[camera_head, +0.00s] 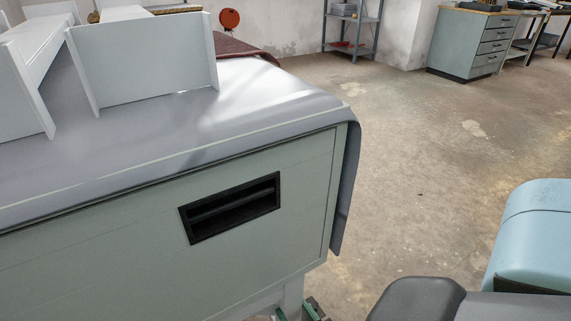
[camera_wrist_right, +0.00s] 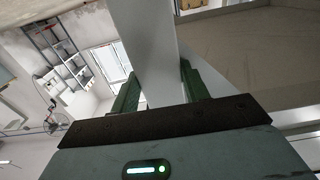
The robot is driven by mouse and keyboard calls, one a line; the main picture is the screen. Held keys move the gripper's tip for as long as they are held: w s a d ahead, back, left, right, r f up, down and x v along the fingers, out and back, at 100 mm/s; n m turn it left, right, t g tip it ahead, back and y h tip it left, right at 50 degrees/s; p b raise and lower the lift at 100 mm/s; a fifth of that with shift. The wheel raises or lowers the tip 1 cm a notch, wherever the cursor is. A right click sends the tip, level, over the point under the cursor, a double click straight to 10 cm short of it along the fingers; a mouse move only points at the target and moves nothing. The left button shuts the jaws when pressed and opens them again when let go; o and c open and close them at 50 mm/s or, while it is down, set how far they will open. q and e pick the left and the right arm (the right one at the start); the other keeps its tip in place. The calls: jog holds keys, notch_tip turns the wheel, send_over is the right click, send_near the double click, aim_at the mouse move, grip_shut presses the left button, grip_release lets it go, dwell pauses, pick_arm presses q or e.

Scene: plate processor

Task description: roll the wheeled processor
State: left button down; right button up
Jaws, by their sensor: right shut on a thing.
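The processor (camera_head: 110,245) is a large grey-green cabinet with a smooth grey top that curves down at its right end. A black recessed slot (camera_head: 230,207) is set in its near side. A pale leg (camera_head: 293,290) comes down below its right corner. My right gripper (camera_head: 299,313) is at this leg, at the bottom edge of the head view. In the wrist view my right gripper's green fingers (camera_wrist_right: 160,82) stand on both sides of the pale leg (camera_wrist_right: 150,45), shut on it. The wheels are hidden. My left gripper is not in view.
White upright panels (camera_head: 145,60) stand on the processor's top. Bare concrete floor (camera_head: 430,160) lies open to the right. A metal shelf (camera_head: 352,30) and a grey drawer cabinet (camera_head: 470,45) stand far back by the walls.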

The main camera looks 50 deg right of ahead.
jog(key=p+v, duration=0.1)
jog(key=v, duration=0.6)
jog(key=shift+s, duration=0.2)
jog(key=shift+w+f, duration=0.15)
jog(key=shift+w, duration=0.05)
jog(key=o, duration=1.3)
jog(key=shift+a, duration=0.1)
jog(key=shift+o, duration=0.5)
jog(key=shift+s, duration=0.1)
jog(key=shift+s, duration=0.15)
